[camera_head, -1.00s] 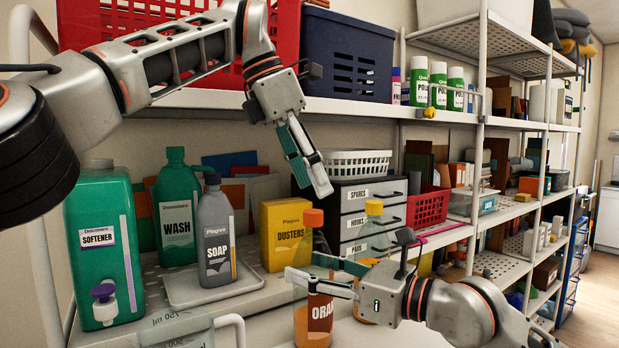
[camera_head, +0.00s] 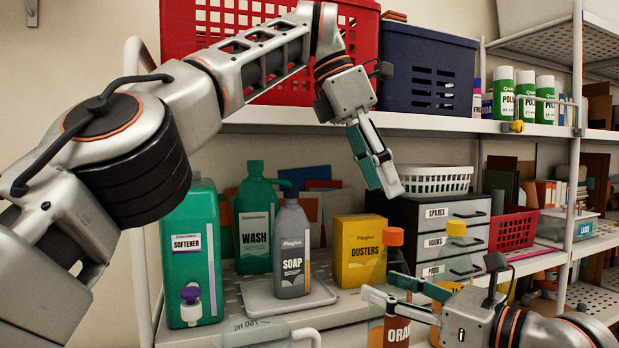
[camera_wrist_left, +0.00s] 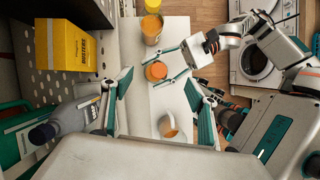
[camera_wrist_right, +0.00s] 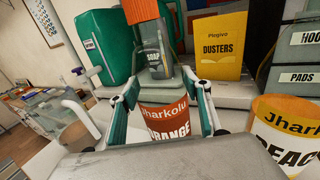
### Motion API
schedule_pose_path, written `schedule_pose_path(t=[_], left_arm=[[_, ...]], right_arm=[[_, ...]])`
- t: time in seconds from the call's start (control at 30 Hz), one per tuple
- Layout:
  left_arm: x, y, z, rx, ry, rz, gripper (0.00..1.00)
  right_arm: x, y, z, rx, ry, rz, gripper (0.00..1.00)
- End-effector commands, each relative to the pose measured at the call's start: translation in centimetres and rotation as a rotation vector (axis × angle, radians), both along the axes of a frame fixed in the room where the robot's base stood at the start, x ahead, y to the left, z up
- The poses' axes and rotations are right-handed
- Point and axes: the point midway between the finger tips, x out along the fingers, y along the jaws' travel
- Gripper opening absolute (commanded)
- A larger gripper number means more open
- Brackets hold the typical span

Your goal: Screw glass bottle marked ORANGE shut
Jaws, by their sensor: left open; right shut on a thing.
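The ORANGE bottle (camera_head: 397,328), clear glass with a red-brown label, stands upright at the front of the worktop. An orange cap (camera_head: 395,237) sits on its neck; I cannot tell how tight it is. My right gripper (camera_head: 386,286) is shut around the bottle's body above the label. In the right wrist view, the ORANGE label (camera_wrist_right: 168,122) shows between the fingers. My left gripper (camera_head: 384,190) is open and empty above the cap, fingers pointing down. In the left wrist view, the cap (camera_wrist_left: 157,71) lies between and below its spread fingers.
A yellow-capped bottle (camera_head: 456,229) stands close to the right, behind my right gripper; its label reads PEAC in the right wrist view (camera_wrist_right: 290,132). A clear jug (camera_head: 258,333) stands left. SOAP (camera_head: 292,262), DUSTERS (camera_head: 359,262) and drawers (camera_head: 440,213) stand behind. A shelf (camera_head: 400,121) hangs above.

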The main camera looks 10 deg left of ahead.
Motion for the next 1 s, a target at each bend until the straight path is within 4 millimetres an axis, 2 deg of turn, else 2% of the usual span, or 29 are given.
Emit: schedule_pose_path(t=[0.3, 0.8, 1.0], left_arm=[[-0.7, 1.8, 0.1, -0.002, -0.003, -0.002, 0.59], [-3.1, 9.1, 0.1, -0.002, -0.002, 0.0, 0.59], [-3.5, 10.6, 0.0, -0.001, -0.002, 0.0, 0.59]], right_arm=[[0.0, 0.0, 0.0, 0.0, 0.0, 0.0, 0.0], [0.0, 0.0, 0.0, 0.0, 0.0, 0.0, 0.0], [0.0, 0.0, 0.0, 0.0, 0.0, 0.0, 0.0]])
